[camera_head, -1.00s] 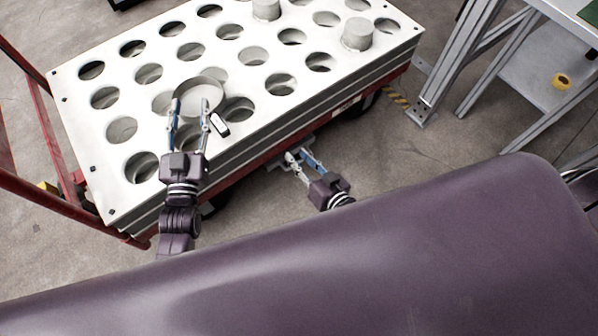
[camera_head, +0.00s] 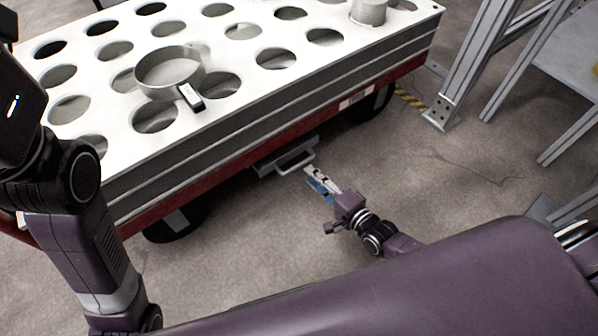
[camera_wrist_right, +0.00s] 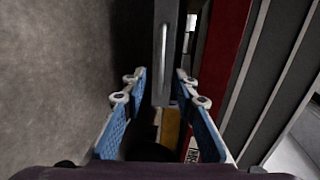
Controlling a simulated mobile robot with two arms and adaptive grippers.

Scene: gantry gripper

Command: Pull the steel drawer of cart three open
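The steel drawer (camera_head: 266,166) hangs under the near side of the cart (camera_head: 215,165). Its pale loop handle (camera_head: 297,162) points toward me. My right gripper (camera_head: 315,179) is just in front of the handle, with its fingers toward it. In the right wrist view my right gripper (camera_wrist_right: 160,90) is open, fingers well apart. The grey drawer and handle bar (camera_wrist_right: 163,65) show ahead between the fingertips, and I see no finger contact. My left arm crosses the left edge of the head view; its gripper is out of the picture.
A round metal ring (camera_head: 168,72) with a small dark-and-white device (camera_head: 191,97) lies on the cart's white perforated top. A label (camera_head: 355,98) is on the red rail. A metal frame leg (camera_head: 440,118) stands right. Bare floor surrounds the right gripper.

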